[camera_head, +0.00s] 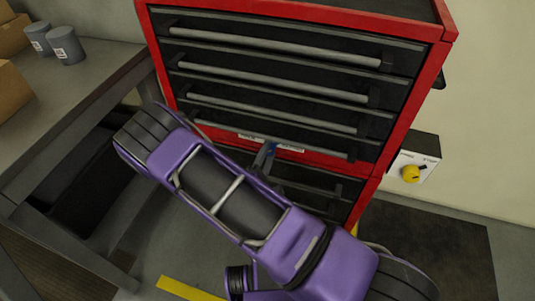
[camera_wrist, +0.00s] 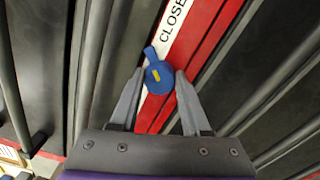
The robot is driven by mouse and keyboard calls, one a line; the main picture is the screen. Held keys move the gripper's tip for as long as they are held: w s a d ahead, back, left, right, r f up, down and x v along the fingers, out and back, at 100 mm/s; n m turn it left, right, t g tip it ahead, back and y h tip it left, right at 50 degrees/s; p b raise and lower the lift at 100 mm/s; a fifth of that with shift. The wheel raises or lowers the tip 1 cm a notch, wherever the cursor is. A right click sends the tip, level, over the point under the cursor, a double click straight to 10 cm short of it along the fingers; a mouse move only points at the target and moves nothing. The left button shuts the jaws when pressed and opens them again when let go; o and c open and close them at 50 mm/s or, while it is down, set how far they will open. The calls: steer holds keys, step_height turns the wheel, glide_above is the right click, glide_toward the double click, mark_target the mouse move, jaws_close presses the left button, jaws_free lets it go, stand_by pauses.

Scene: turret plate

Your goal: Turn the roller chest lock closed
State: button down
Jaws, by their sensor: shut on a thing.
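The roller chest (camera_head: 300,83) is red with dark drawers and grey bar handles. Its lock is a blue knob (camera_wrist: 158,78) on the red strip between drawers. The knob has a small yellow mark, and its lever points up and slightly left in the wrist view, beside a white label (camera_wrist: 175,22) reading "CLOSE", the rest cut off. In the head view the knob (camera_head: 271,150) is a small blue spot between two white labels, mostly hidden by my gripper (camera_head: 267,156). In the wrist view my gripper (camera_wrist: 158,88) is shut on the knob, one finger on each side.
A wall box (camera_head: 413,158) with a yellow knob is right of the chest. A bench (camera_head: 97,82) at left holds grey cans (camera_head: 66,46) and cardboard boxes (camera_head: 12,90). Drawer handles (camera_head: 270,119) project close to my gripper. A yellow stripe (camera_head: 186,289) marks the floor.

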stand_by(0.3)
steer(key=shift+c, duration=1.8)
jaws_free()
steer(key=shift+s, duration=0.1)
steer(key=v, duration=1.7)
steer(key=shift+a, duration=0.1)
